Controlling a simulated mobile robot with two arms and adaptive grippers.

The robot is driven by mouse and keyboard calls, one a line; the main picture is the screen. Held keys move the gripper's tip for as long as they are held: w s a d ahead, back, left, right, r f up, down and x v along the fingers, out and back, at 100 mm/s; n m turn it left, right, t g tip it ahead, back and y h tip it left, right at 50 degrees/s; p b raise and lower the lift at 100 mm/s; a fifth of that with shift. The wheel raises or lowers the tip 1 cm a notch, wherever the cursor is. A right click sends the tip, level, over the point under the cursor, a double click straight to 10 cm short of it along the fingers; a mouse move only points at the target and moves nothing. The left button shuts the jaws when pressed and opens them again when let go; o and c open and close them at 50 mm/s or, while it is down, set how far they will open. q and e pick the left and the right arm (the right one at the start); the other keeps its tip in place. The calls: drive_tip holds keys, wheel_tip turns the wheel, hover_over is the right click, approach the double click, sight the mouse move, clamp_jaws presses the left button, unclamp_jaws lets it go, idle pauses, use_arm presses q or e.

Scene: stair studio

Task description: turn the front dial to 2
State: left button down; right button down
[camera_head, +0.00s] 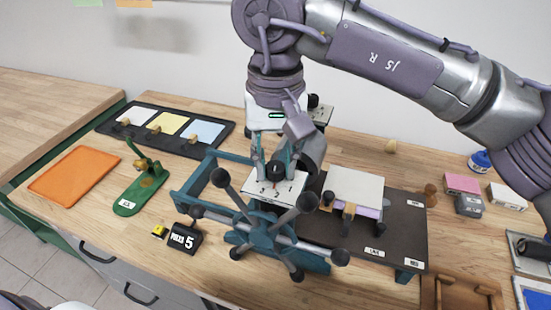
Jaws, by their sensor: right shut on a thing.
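The front dial (276,171) is a dark round knob above a white plate (262,190) with small dark marks that are too small to read. My right gripper (276,166) comes down over it from above, with one finger on each side, and is shut on the knob. The fingers and wrist hide part of the knob, and I cannot tell which number it points to. Another dark knob (313,101) shows on a white plate behind my right wrist. My left gripper is not in view.
A teal press with a star wheel (268,240) stands in front of the dial, its spokes ending in dark balls. A "PRESS 5" block (184,238), green stapler-like tool (145,185) and orange tray (75,174) are at left. A dark board (400,225) lies right.

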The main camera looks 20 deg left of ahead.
sight(275, 165)
drive_tip(key=shift+r+n, duration=0.1)
drive_tip(key=shift+n, duration=1)
drive_tip(key=c, duration=0.8)
unclamp_jaws()
drive_tip(key=shift+c, duration=0.2)
wheel_tip(275, 165, up, 12)
